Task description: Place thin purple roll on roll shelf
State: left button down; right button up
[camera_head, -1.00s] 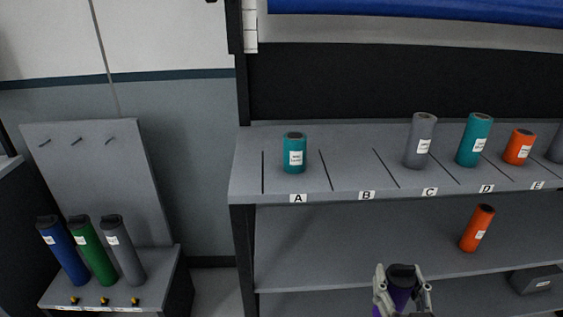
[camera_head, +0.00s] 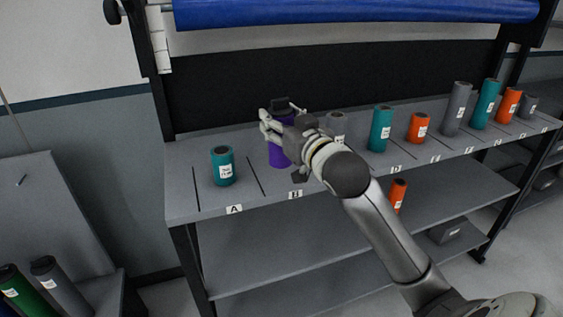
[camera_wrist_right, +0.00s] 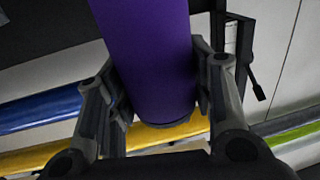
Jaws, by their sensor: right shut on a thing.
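My right gripper (camera_head: 283,117) is shut on the purple roll (camera_head: 279,153), which stands upright in the head view. The roll is at the slot labelled B on the roll shelf (camera_head: 205,205), between the short teal roll and a grey roll. I cannot tell whether its base touches the shelf. In the right wrist view the purple roll (camera_wrist_right: 150,60) fills the space between the two fingers (camera_wrist_right: 158,100). My forearm hides part of the shelf to the right of the roll. My left gripper is not in view.
A short teal roll (camera_head: 222,167) stands in slot A. A grey roll (camera_head: 337,127), a teal roll (camera_head: 381,130), an orange roll (camera_head: 417,128) and several others stand further right. A big blue roll (camera_head: 350,12) hangs above. An orange roll (camera_head: 398,195) is on the lower shelf.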

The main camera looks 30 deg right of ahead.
jog(key=w+d+f+p, duration=0.2)
jog(key=w+d+p, duration=0.1)
jog(key=w+d, duration=0.4)
jog(key=w+d+f+p, duration=0.1)
jog(key=w+f+p, duration=0.1)
jog(key=w+f, duration=0.3)
notch_tip(320, 180, down, 4)
jog(key=shift+f, duration=0.25)
jog(key=shift+d, duration=0.1)
jog(key=o, duration=1.1)
jog(key=shift+f, duration=0.15)
